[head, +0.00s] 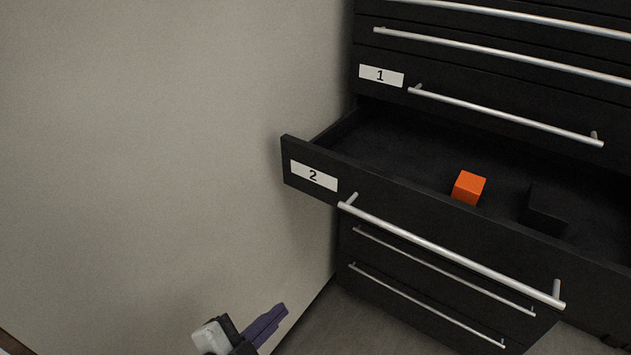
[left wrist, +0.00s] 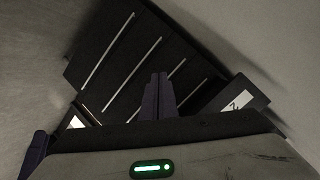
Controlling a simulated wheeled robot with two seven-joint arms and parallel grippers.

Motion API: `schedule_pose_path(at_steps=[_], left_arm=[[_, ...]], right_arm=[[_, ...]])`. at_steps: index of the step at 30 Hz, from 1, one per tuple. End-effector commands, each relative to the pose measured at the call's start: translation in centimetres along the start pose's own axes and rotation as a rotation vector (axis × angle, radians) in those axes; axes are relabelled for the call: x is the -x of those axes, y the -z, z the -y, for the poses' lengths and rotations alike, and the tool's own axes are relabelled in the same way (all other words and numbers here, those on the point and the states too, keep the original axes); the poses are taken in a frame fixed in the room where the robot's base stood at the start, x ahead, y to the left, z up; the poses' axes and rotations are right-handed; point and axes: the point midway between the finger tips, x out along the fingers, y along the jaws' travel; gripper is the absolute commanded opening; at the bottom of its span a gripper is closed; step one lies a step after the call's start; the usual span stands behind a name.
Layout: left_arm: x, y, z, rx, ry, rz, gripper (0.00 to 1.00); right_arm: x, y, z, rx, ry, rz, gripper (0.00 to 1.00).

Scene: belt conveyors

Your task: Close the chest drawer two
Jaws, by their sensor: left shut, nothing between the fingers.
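The chest drawer two (head: 313,190) is pulled out of the black chest, with a white label "2" (head: 314,176) on its front and a long silver handle (head: 450,250). Its label end also shows in the left wrist view (left wrist: 240,101). My left gripper (head: 279,312) is shut and empty, below and to the left of the drawer front, apart from it. Its purple fingers (left wrist: 158,95) stand together in the left wrist view. My right gripper is in neither view.
An orange cube (head: 468,188) and a black block (head: 545,208) lie inside the open drawer. Drawer 1 (head: 381,76) above is shut, as are the lower drawers (head: 430,290). A plain grey wall (head: 150,150) stands to the left.

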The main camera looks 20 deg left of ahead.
Motion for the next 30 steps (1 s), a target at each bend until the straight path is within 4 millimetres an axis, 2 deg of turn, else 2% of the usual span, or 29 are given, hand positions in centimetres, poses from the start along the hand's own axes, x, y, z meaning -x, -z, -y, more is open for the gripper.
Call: schedule_pose_path(at_steps=[1,3,6,9,13,17,30], left_arm=[[0.4,3.2,3.3,-0.19,0.067,-0.075,0.0],[1.2,6.9,6.6,-0.428,0.159,-0.151,0.0],[2.5,10.7,9.6,-0.677,0.268,-0.216,0.0],[3.2,12.7,11.0,-0.806,0.329,-0.245,0.0],[2.6,13.5,11.5,-0.84,0.347,-0.252,0.0],[0.8,14.2,11.9,-0.838,0.347,-0.251,0.0],[-7.0,17.1,13.5,-0.832,0.342,-0.25,0.0]], right_arm=[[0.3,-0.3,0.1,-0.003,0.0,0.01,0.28],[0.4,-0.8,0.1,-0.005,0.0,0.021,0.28],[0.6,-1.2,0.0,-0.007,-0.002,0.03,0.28],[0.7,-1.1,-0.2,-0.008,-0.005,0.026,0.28],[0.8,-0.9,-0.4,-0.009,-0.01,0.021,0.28],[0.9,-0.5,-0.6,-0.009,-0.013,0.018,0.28],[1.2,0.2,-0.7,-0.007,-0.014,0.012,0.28]])
